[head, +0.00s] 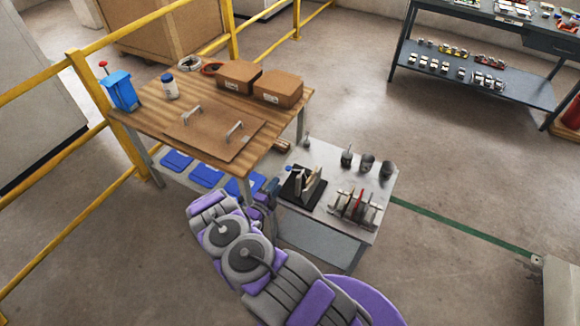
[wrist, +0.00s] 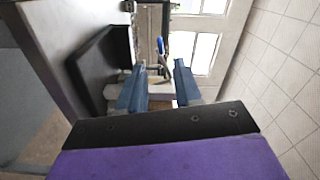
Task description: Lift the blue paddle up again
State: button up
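A small blue piece that looks like the blue paddle (wrist: 161,45) shows in the wrist view, beyond and between my fingertips. In the head view a small blue spot (head: 289,168) shows at the left of the black stand (head: 302,190) on the metal table; it may be the same paddle. My gripper (wrist: 159,66) has its two blue-grey fingers apart, with no visible contact on the paddle. In the head view my gripper (head: 269,190) is at the left edge of the metal table, beside the black stand. The paddle's lower part is hard to make out.
The metal table (head: 336,229) also holds a rack with upright pieces (head: 353,207) and several dark cups (head: 367,163). A wooden table (head: 255,150) with boxes (head: 278,89) and a handled board stands close at the left. Yellow railing (head: 85,75) runs behind it. Open floor lies right.

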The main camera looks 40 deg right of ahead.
jog(key=b+x, duration=0.1)
jog(key=x, duration=1.1)
jog(key=shift+w+d+b, duration=0.2)
jog(key=shift+d+b, duration=0.15)
jog(key=shift+b, duration=0.05)
grip_shut()
